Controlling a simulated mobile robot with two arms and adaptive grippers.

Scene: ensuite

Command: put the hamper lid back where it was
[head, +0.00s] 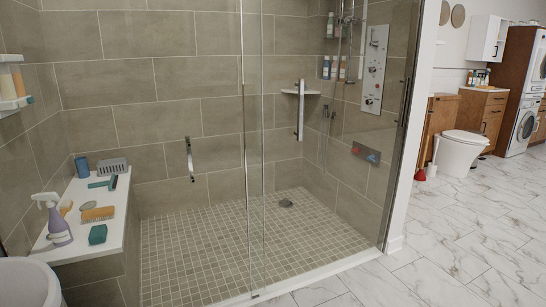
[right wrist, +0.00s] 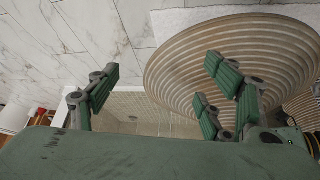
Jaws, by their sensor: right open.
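In the right wrist view a large round brown thing with concentric ribs (right wrist: 175,62) fills the upper middle and right. It looks like the hamper lid or hamper top, but I cannot tell which. My right gripper (right wrist: 158,90) is open, its green fingers spread apart. The right-hand fingers overlap the ribbed thing in the picture, while the left finger is over the pale floor. I cannot tell whether any finger touches it. Nothing shows held between the fingers. Neither gripper nor the hamper shows in the head view.
In the head view a glass-walled shower (head: 205,235) takes up the left and middle. A white-topped bench (head: 75,243) holds a spray bottle (head: 55,222) and brushes. A toilet (head: 460,150) stands at the right. The marble floor (head: 450,240) at the right front is clear.

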